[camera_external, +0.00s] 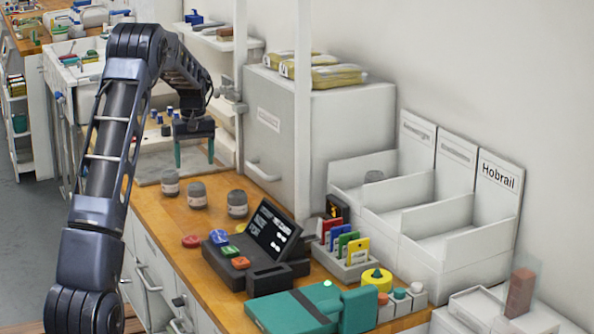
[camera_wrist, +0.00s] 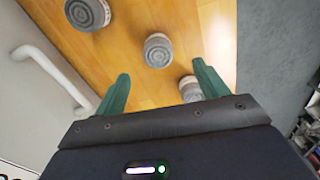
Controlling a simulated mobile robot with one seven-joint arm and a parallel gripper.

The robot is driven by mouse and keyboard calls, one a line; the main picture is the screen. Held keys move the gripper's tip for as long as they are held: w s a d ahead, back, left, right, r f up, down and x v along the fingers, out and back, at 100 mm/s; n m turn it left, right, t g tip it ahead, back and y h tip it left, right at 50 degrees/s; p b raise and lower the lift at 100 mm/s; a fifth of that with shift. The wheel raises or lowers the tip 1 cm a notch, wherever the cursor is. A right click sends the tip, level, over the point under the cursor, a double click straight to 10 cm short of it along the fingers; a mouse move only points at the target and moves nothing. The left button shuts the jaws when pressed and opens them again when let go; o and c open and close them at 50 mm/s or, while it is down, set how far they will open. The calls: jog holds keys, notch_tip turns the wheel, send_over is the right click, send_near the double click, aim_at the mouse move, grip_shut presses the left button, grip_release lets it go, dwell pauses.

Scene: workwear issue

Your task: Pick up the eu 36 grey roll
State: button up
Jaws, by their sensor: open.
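Three grey rolls with pale label bands stand on the wooden counter: a left one (camera_external: 170,182), a middle one (camera_external: 197,194) and a right one (camera_external: 237,205). Their print is too small to read, so I cannot tell which is EU 36. My gripper (camera_external: 195,160) is open and empty, pointing down behind the rolls and above the counter. In the wrist view, my gripper's green fingers (camera_wrist: 160,72) are spread. One roll (camera_wrist: 157,50) shows between them, another (camera_wrist: 87,13) at the top left, and a third (camera_wrist: 191,90) partly behind the right finger.
A white cabinet (camera_external: 280,130) with a handle stands right of the rolls. A black terminal (camera_external: 270,235) with coloured buttons and a red disc (camera_external: 191,241) lie in front. A white post rises beside the cabinet.

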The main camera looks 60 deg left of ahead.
aim_at(197, 185)
notch_tip(197, 185, down, 5)
jog(key=shift+f, duration=0.1)
jog(key=shift+w+a+f, duration=0.1)
jog(key=shift+f, duration=1.25)
jog(key=shift+w+a+f, duration=0.1)
jog(key=shift+f, duration=1.25)
jog(key=c, duration=1.1)
jog(key=shift+r, duration=0.1)
